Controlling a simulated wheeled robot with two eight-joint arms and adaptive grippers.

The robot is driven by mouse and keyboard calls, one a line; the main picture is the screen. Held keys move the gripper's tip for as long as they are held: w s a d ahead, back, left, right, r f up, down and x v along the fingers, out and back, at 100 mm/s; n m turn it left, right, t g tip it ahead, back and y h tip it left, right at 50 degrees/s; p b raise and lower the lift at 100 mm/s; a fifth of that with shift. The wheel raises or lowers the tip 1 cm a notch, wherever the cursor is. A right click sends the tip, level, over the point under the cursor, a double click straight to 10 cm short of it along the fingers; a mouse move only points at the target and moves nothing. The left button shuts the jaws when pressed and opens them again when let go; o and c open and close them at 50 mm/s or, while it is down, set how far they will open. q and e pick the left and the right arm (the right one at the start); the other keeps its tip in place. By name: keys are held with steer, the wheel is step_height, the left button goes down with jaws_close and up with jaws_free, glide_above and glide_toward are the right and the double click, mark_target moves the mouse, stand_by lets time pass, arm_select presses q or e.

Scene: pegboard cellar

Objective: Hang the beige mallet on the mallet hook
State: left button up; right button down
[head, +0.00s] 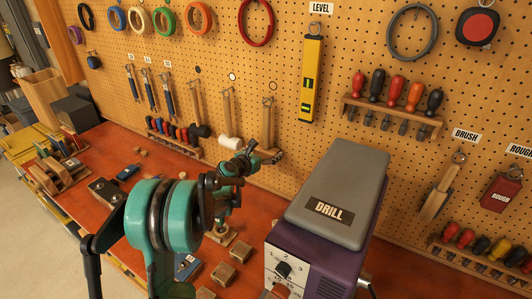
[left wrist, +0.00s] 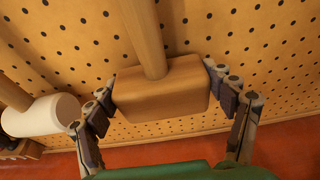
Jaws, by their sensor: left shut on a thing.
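The beige mallet (head: 268,122) is upright against the pegboard, handle up and head down, at the right end of a row of mallets. Its wooden head fills the middle of the left wrist view (left wrist: 160,90). My left gripper (head: 262,157) is shut on the head, with a finger on each side (left wrist: 168,92). The mallet hook (head: 268,99) is at the top of the handle. I cannot tell whether the handle is caught on it. In the head view my gripper partly hides the mallet head. My right gripper is not in view.
A white mallet (head: 228,125) hangs close to the left, also in the left wrist view (left wrist: 40,115); a dark-headed mallet (head: 198,112) hangs beyond it. A drill (head: 330,205) stands at the front right. Wooden blocks (head: 222,274) lie on the red-brown bench.

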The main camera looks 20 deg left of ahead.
arm_select(q)
steer(key=o, duration=1.6)
steer(key=shift+s, duration=0.15)
steer(key=v, duration=1.2)
steer(key=shift+f, duration=0.2)
